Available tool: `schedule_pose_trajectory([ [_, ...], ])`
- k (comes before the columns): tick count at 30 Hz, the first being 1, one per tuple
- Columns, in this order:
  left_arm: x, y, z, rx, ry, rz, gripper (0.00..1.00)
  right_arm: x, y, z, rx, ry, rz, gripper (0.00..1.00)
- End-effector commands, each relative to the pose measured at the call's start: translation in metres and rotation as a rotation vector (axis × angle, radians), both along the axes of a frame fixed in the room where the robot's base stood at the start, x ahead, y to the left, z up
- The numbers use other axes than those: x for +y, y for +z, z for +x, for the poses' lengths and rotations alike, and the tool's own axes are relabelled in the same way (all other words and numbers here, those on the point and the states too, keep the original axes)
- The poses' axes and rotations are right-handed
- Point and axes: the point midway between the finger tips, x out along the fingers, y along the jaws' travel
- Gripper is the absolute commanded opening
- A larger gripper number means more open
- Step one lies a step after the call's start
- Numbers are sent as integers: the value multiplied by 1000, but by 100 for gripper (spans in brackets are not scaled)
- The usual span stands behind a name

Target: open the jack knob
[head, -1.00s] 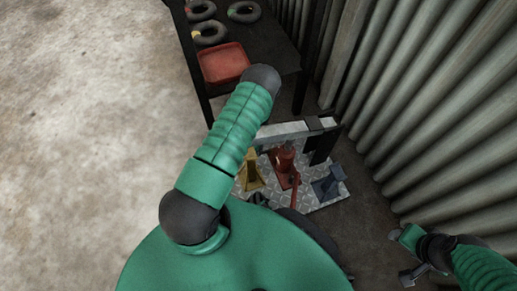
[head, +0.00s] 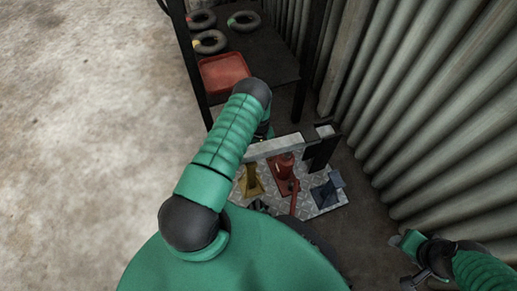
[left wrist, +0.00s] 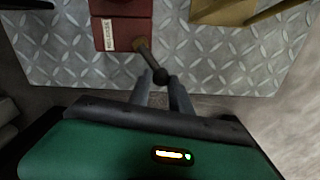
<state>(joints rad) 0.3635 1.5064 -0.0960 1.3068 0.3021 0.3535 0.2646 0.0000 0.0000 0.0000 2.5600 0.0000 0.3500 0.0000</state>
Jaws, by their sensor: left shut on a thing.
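The red jack (head: 284,168) stands on the diamond-plate board (head: 325,202), and a red lever (head: 294,196) sticks out from it. In the left wrist view, the red jack body (left wrist: 122,30) has a white label and a short dark stem ending in a round black knob (left wrist: 161,77). My left gripper (left wrist: 160,84) has its two fingers on either side of the knob, shut on it.
A yellow stand (head: 251,181) and a blue stand (head: 326,192) flank the jack. A pale bar (head: 272,147) crosses behind them. A dark rack with a red tray (head: 223,72) and black rings (head: 208,42) stands beyond. The corrugated wall (head: 430,100) closes the right; the left floor is clear.

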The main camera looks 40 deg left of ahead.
Motion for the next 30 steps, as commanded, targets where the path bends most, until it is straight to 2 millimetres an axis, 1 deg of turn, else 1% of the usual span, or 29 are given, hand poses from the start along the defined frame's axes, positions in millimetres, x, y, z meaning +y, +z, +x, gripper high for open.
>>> schedule_pose_trajectory([
  [1,-7,-5,-4,17,-47,-15,0,0,-1,0,0,0,0,53],
  [9,-7,-6,9,17,-294,-14,0,0,-3,0,0,0,0,53],
  [15,-9,-6,17,17,-447,-14,0,0,-5,0,0,0,0,53],
  [21,-11,-6,22,18,-555,-14,0,0,-6,0,0,0,0,53],
  [30,-12,-5,25,17,-625,-14,0,0,-7,0,0,0,0,53],
])
